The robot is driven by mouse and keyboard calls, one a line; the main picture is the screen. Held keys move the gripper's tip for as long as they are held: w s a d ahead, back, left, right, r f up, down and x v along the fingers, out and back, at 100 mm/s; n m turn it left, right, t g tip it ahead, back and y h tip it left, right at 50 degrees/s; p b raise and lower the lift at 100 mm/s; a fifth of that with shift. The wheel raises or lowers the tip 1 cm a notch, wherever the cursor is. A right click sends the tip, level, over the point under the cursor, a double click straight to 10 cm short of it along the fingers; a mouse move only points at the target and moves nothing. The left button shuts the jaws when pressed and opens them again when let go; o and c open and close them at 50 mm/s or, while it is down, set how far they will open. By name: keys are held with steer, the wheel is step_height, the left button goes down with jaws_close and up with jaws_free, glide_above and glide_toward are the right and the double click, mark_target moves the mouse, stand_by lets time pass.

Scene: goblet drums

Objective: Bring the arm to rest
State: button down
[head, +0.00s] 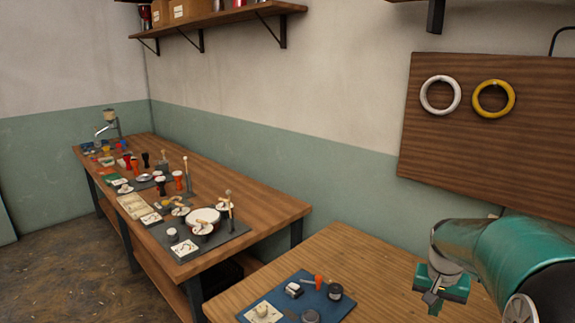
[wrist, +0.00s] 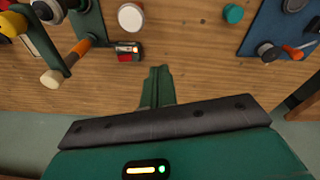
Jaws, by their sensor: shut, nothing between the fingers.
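My arm is teal and reaches in from the right of the head view. My gripper (head: 433,298) hangs above the near wooden table (head: 345,255), at the table's right part. In the wrist view the gripper (wrist: 158,72) shows as narrow green fingers, closed together and empty. The fingers point at the wooden tabletop and appear apart from the objects there.
A blue mat (head: 258,299) with small tools and jars lies on the near table. A long workbench (head: 270,206) holds drums and tools. A wooden wall board (head: 465,145) carries a white ring (head: 426,100) and a yellow ring (head: 478,103).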

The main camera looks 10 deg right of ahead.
steer(key=s+a+r+n+t, duration=0.1)
steer(key=s+a+r+n, duration=0.2)
steer(key=a, duration=0.4)
steer(key=s+a+r+t, duration=0.1)
steer(key=s+a+r, duration=0.1)
steer(key=a+r, duration=0.3)
steer(key=s+a+r+n+t+y, duration=0.1)
steer(key=s+a+n, duration=0.3)
steer(key=s+a, duration=0.7)
steer(key=shift+s+a+t, duration=0.2)
steer(key=shift+a+t, duration=0.6)
